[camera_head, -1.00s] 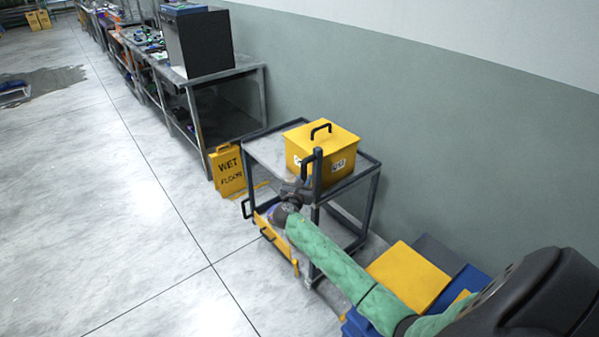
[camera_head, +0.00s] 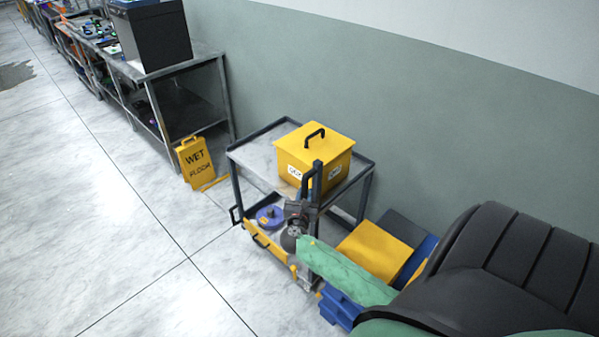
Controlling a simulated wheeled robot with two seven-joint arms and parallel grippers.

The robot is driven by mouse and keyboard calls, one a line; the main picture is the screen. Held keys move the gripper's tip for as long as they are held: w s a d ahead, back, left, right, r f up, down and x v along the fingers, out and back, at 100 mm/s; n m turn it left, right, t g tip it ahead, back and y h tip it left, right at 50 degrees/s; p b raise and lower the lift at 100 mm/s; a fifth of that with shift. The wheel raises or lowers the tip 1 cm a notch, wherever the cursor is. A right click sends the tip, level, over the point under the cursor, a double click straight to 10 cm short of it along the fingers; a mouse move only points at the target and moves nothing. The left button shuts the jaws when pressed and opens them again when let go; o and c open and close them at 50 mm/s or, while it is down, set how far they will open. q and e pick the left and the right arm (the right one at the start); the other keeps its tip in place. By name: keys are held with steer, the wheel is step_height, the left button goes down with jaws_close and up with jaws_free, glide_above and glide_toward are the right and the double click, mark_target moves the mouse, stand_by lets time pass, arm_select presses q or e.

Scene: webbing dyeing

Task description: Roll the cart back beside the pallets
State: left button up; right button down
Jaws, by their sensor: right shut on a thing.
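The grey metal cart (camera_head: 256,158) stands along the wall, with a yellow lidded box (camera_head: 312,155) on its top shelf. A purple-blue round item (camera_head: 270,217) and a yellow piece (camera_head: 264,244) are on its lower level. My right gripper (camera_head: 304,203) is shut on the upright black handle (camera_head: 317,179) at the cart's near corner. The pallets appear to be the low yellow (camera_head: 374,250), dark grey and blue (camera_head: 341,309) pieces right of the cart, close to it. My right arm partly hides them. My left gripper is not in view.
A yellow wet floor sign (camera_head: 195,162) stands left of the cart, a small gap away. Beyond it a long metal workbench (camera_head: 185,75) with a black cabinet (camera_head: 150,36) runs along the wall. The floor at the left and front is clear.

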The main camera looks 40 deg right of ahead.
steer(key=shift+s+f, duration=0.15)
steer(key=shift+f, duration=0.05)
steer(key=c, duration=1.6)
jaws_free()
steer(key=shift+c, duration=0.2)
steer(key=o, duration=0.3)
steer(key=shift+s, duration=0.1)
steer(key=shift+o, duration=0.2)
steer(key=shift+s+r, duration=0.1)
steer(key=shift+r, duration=0.1)
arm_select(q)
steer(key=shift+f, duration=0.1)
arm_select(e)
steer(key=shift+f, duration=0.1)
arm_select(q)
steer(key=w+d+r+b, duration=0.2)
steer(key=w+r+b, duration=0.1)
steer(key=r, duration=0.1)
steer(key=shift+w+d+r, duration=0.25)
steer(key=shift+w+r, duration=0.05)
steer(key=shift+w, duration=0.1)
arm_select(e)
steer(key=v, duration=0.7)
steer(key=shift+s+a, duration=0.25)
steer(key=shift+a, duration=0.05)
